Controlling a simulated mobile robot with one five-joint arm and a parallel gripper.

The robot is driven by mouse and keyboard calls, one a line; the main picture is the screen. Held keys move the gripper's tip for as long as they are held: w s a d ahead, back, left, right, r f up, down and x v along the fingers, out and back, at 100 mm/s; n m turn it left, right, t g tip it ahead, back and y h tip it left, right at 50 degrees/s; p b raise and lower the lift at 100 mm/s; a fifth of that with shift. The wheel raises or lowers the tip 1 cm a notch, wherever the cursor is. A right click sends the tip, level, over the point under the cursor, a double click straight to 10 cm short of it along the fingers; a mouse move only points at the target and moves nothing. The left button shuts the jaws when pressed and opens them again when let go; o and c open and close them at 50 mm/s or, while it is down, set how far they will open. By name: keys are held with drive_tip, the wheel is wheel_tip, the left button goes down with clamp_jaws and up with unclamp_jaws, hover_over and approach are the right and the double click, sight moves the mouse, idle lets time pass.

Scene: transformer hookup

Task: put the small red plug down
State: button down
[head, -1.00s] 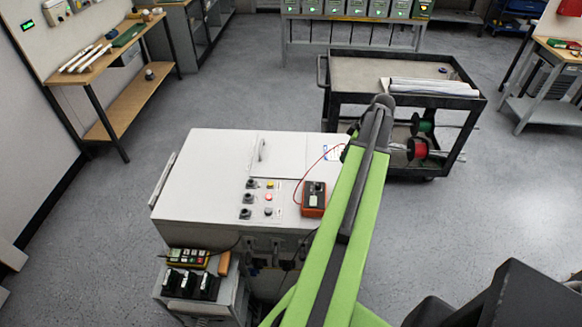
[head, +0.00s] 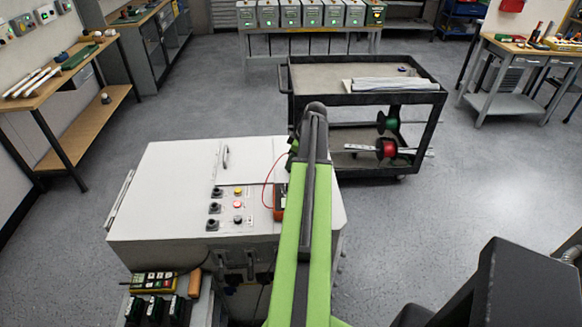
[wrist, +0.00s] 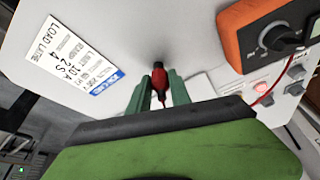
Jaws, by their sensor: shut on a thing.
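The small red plug (wrist: 159,84) is in the middle of the wrist view. My gripper (wrist: 161,90) has its two green fingers closed on either side of it. The plug lies against or just above the white cabinet top (wrist: 190,35), with a dark spot at its far end; I cannot tell whether it touches. In the head view my arm hides the plug and most of the gripper, which is over the right side of the white cabinet (head: 165,185).
An orange multimeter (wrist: 265,35) with a red lead is close to the gripper on the right. A white label (wrist: 75,55) is on the left. Switches and buttons (head: 228,207) are on the cabinet. A black cart (head: 365,100) stands behind it.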

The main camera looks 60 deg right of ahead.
drive_tip(key=shift+f, duration=0.15)
drive_tip(key=c, duration=1.2)
unclamp_jaws()
drive_tip(key=shift+r, duration=0.2)
drive_tip(key=p+v, duration=1.1)
drive_tip(key=v, duration=0.1)
